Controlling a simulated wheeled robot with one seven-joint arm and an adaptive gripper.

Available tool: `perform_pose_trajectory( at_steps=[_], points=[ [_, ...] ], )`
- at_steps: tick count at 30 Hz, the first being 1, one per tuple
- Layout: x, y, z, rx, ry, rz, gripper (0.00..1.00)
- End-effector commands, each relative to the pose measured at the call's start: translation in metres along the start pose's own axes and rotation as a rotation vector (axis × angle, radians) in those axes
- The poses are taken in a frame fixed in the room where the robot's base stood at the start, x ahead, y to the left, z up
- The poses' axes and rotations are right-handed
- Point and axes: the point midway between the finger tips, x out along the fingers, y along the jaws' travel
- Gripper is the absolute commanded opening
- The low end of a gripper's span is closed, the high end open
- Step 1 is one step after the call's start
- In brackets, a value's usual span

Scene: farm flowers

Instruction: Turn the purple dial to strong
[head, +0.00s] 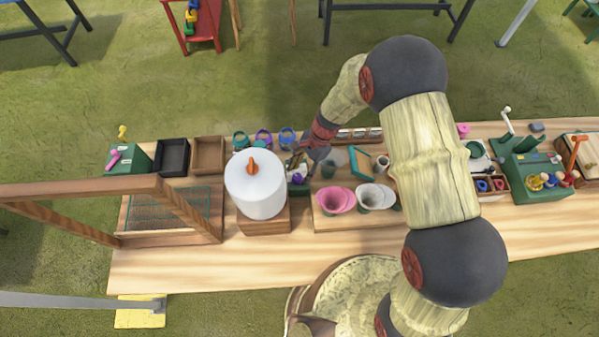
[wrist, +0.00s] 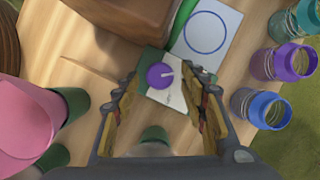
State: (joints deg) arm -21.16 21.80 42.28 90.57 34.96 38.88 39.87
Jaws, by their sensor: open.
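The purple dial (wrist: 160,76) sits on a small green box with a white label strip (wrist: 172,98) beside it; the marks on the strip are too small to read. A white pointer on the dial aims to the right in the wrist view. In the head view the dial (head: 297,179) is small, just right of the white tank. My gripper (wrist: 166,92) is open and empty, with its fingers on either side of the dial in the picture. I cannot tell the height gap. In the head view my gripper (head: 303,162) is partly hidden by the wrist.
A white tank (head: 256,190) on a wooden block stands close on the left. Pink (head: 335,199) and grey (head: 376,196) funnel-shaped pots stand in front. Purple (wrist: 284,62) and blue (wrist: 262,107) ringed jars stand behind. A card with a blue circle (wrist: 206,33) lies beside the dial.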

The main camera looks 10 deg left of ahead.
Motion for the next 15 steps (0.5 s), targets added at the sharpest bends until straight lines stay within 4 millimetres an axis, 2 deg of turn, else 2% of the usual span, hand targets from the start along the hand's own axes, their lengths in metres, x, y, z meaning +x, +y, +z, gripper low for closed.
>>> perform_pose_trajectory(
  at_steps=[4,11,15],
  points=[
    [0.0075,0.0001,0.0001,-0.001,0.000,0.000,0.43],
    [0.0081,0.0001,0.0001,-0.001,0.000,0.000,0.43],
    [0.0080,0.0001,0.0001,-0.001,0.000,0.000,0.36]
  ],
)
